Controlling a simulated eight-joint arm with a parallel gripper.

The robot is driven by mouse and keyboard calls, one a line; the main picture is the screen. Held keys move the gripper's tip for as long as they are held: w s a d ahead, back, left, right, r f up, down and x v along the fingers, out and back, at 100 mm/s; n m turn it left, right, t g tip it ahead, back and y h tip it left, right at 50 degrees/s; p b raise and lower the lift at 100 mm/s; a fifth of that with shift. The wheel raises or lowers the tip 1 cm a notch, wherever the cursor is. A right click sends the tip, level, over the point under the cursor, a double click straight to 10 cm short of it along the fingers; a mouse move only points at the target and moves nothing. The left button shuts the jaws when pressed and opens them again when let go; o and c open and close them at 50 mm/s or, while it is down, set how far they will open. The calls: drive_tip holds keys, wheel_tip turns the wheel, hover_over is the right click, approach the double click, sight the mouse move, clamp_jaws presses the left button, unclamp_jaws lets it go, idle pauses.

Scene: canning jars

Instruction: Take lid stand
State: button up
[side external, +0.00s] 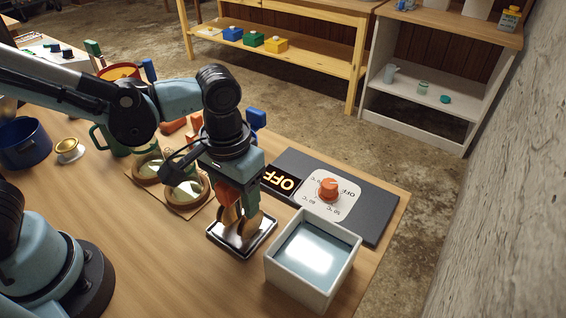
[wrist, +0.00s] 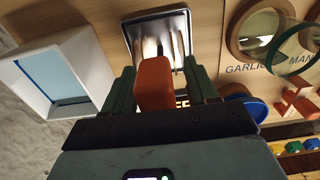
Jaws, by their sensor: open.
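My gripper (side external: 241,205) points down over a small shiny square tray (side external: 216,238) near the middle of the table. In the wrist view its two dark green fingers stand apart. An orange block-like piece (wrist: 154,82) shows between them; I cannot tell whether it touches them. Tan rounded parts show below the gripper at the tray, partly hidden. The tray also shows beyond the fingers in the wrist view (wrist: 140,20). What looks like the lid stand, a small pale stand with a gold top (side external: 68,150), is at the far left, well away from my gripper.
A white square basin (side external: 352,262) and a dark panel with an orange knob (side external: 328,188) stand to the right. A labelled board (side external: 186,212) with round glass jars lies left of the gripper. A blue pot (side external: 24,145) and green mug (side external: 105,139) flank the gold-topped stand.

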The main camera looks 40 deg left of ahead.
clamp_jaws()
idle(0.4)
